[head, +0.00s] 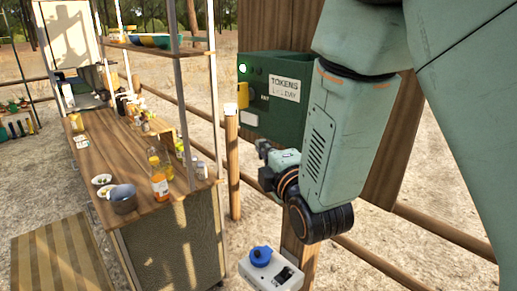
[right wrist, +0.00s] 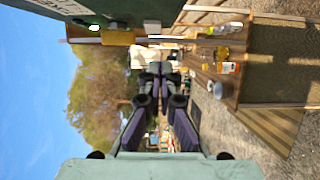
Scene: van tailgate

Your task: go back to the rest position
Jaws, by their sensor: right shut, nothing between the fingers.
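My right arm comes in from the upper right of the head view. Its gripper (head: 265,165) hangs in front of the lower edge of the green token box (head: 274,118), small and partly hidden by my own wrist. In the right wrist view the dark fingers of this gripper (right wrist: 160,72) meet at their tips, shut and empty, with open air around them. My left gripper is not in view.
A wooden counter (head: 140,185) with bottles, bowls and jars stands at left. The token box, with a yellow part (head: 242,95), is on a wooden board. A white box with a blue knob (head: 261,256) is below my gripper. Rail fences run behind.

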